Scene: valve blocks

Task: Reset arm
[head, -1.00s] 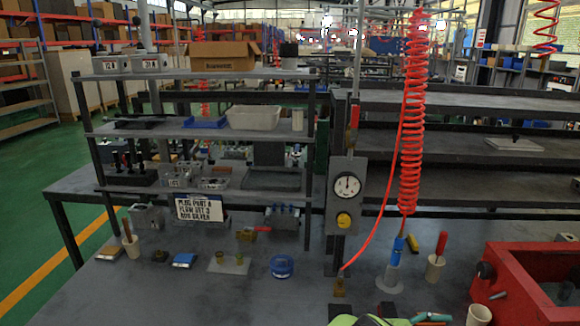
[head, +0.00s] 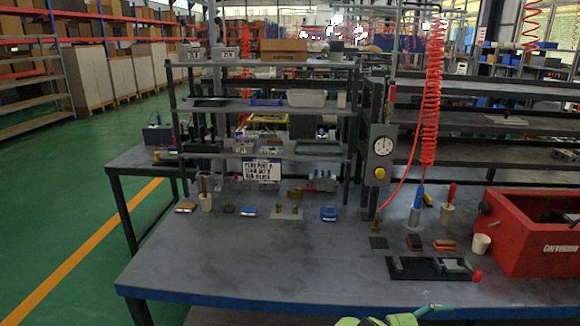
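Neither of my grippers shows in the head view. The grey workbench (head: 250,262) fills the middle and its top is seen from above its front edge. A pale plate with small brass-coloured parts (head: 287,213) lies near the middle of the bench. A black fixture with a grey block and a red knob (head: 432,268) lies at the front right. A red and a dark block (head: 415,242) and an orange-brown block (head: 445,245) lie just behind it. A green-yellow and teal item (head: 385,320) is cut off by the bottom edge; I cannot tell what it is.
A red bin (head: 520,230) stands at the right. A shelf rack with a sign (head: 262,170) stands at the back, beside a gauge panel (head: 381,155) and a red coiled hose (head: 430,100). Cups, a blue tape roll (head: 329,213) and small blocks line the bench. The front left is clear.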

